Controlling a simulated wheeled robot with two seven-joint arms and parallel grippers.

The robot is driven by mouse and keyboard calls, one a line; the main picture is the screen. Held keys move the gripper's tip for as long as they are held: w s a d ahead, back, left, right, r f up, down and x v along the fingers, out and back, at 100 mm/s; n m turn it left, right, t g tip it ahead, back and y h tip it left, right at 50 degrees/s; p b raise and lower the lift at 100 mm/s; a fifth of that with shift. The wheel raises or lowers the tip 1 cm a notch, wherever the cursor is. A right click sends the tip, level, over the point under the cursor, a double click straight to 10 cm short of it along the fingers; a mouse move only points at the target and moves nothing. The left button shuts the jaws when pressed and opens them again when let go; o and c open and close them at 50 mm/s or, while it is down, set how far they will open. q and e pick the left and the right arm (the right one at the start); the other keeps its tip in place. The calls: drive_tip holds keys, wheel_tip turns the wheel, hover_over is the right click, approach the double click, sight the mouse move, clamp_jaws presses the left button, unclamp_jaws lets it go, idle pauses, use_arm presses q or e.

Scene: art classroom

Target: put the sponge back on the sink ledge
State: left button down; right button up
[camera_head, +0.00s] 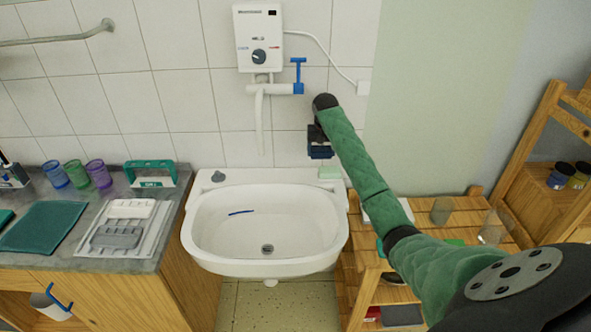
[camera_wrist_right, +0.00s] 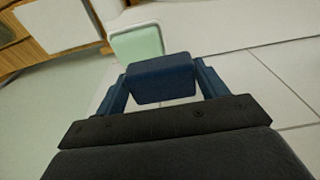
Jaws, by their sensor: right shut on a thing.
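My right gripper (camera_head: 319,140) is shut on a dark blue block that I take for the sponge (camera_head: 320,153). In the right wrist view the sponge (camera_wrist_right: 162,78) sits between the two blue fingers. In the head view they show in front of the tiled wall, above the right end of the sink ledge (camera_head: 262,176). The white sink basin (camera_head: 240,247) is below. My left gripper is not in view.
A white water heater (camera_head: 258,40) with a blue-handled tap (camera_head: 297,80) hangs above the sink. A grey counter (camera_head: 60,255) with cups and trays stands left. A wooden shelf unit (camera_head: 348,285) with glass jars stands right. The ledge's middle is clear.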

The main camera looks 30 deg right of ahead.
drive_tip(key=p, duration=0.3)
hover_over(298, 177)
drive_tip(key=f, duration=0.5)
drive_tip(key=shift+s+a, duration=0.25)
drive_tip(key=shift+s, duration=0.1)
wheel_tip(298, 177, down, 4)
drive_tip(key=shift+w+r+p, duration=0.1)
drive_tip(key=shift+r+p, duration=0.05)
drive_tip(key=shift+p, duration=1.05)
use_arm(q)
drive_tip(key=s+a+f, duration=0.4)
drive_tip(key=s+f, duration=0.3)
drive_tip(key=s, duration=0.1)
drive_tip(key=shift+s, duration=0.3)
use_arm(e)
drive_tip(key=shift+f, duration=0.35)
drive_tip(key=o, duration=0.9)
